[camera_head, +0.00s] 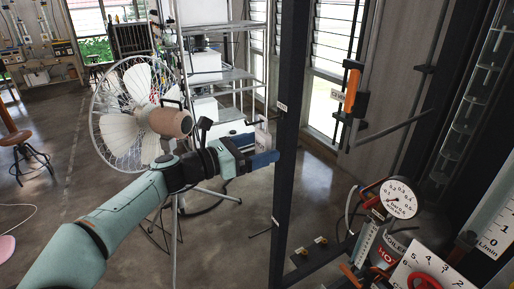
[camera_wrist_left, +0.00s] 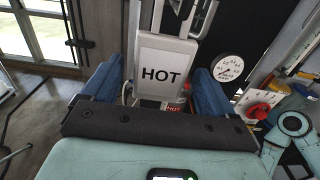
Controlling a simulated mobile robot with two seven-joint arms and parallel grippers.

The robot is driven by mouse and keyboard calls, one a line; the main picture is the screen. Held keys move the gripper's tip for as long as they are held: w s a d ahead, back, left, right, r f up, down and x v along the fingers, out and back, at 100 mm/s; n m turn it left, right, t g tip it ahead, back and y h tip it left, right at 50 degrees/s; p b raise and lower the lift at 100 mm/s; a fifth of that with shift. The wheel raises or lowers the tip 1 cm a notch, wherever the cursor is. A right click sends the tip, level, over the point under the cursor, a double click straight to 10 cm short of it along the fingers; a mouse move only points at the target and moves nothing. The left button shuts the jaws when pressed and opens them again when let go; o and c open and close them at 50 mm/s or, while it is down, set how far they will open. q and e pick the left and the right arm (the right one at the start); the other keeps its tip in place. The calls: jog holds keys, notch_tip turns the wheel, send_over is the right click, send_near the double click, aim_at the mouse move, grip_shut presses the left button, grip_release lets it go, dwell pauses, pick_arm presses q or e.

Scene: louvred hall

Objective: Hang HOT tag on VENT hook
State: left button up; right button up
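The HOT tag is a pale plate with black letters and a grey loop on top. It stands upright between the blue fingers of my left gripper (camera_wrist_left: 158,78) in the left wrist view, its lettered face (camera_wrist_left: 162,74) towards the camera. In the head view the tag (camera_head: 262,133) shows narrow, just above my left gripper (camera_head: 267,159), which is beside the black post (camera_head: 288,130). My right gripper is not in view.
An orange-handled lever (camera_head: 352,88) with a small label is on the wall right of the post. A pressure gauge (camera_head: 398,197) and a boiler marked HOT stand lower right. A large fan (camera_head: 135,105) and a shelf rack (camera_head: 228,75) stand behind my arm. Floor left is mostly clear.

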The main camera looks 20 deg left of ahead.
pick_arm(q)
jog(key=shift+s+a, duration=0.45)
jog(key=shift+b+v, duration=0.6)
jog(key=shift+v, duration=2.3)
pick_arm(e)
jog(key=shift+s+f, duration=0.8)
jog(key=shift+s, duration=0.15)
pick_arm(q)
jog(key=shift+s+a, duration=0.1)
jog(key=b+v, duration=0.1)
jog(key=v, duration=1.2)
jog(key=shift+b, duration=0.4)
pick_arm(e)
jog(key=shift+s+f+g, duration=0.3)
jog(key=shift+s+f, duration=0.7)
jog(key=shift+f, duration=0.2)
